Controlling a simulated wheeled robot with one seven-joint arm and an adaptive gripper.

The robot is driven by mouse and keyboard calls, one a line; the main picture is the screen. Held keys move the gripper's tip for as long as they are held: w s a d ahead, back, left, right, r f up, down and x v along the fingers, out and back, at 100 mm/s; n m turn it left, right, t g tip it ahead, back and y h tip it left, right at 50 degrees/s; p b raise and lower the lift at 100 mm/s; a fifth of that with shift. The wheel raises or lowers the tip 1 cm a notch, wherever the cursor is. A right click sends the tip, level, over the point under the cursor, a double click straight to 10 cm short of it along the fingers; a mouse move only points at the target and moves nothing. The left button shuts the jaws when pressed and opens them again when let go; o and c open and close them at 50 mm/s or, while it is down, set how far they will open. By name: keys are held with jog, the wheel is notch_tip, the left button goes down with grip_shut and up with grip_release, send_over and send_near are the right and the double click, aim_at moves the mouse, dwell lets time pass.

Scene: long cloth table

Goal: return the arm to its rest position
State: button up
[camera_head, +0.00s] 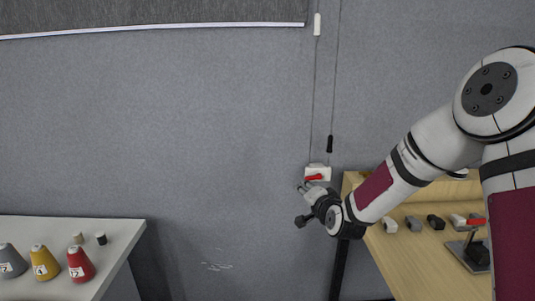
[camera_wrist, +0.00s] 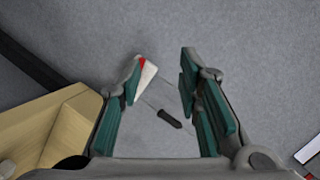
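My arm reaches in from the right in the head view, bent at the elbow, with my gripper (camera_head: 303,204) out past the left end of the wooden table. In the wrist view my gripper (camera_wrist: 160,85) has its two teal-padded fingers spread apart. Nothing is held between them. Beyond the fingers are the grey wall and a white box with a red part (camera_wrist: 146,76), apart from the pads. The same white and red box (camera_head: 317,174) hangs just above my gripper in the head view.
A wooden table (camera_head: 408,270) at right holds several small dark and grey items and a stand with a red top (camera_head: 476,221). A white table (camera_head: 60,230) at left bears grey, yellow and red cones. A black handle (camera_head: 330,144) hangs on a cord. The space between the tables is clear.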

jog(key=s+d+r+n+g+h+p, duration=0.1)
jog(key=s+d+r+n+g, duration=0.2)
jog(key=s, duration=0.8)
jog(key=s+r+n+g+h, duration=0.1)
jog(key=s+r+n+g, duration=0.1)
jog(key=s+r, duration=0.65)
jog(key=s+d+r+n+g+h+p, duration=0.1)
jog(key=s+d+r+n+g, duration=0.15)
jog(key=s, duration=1.05)
jog(key=s+n+g, duration=0.2)
jog(key=s+g, duration=0.1)
jog(key=s, duration=1.2)
jog(key=shift+s+d+f+p, duration=0.2)
jog(key=shift+s+f+p, duration=0.1)
jog(key=shift+f, duration=0.15)
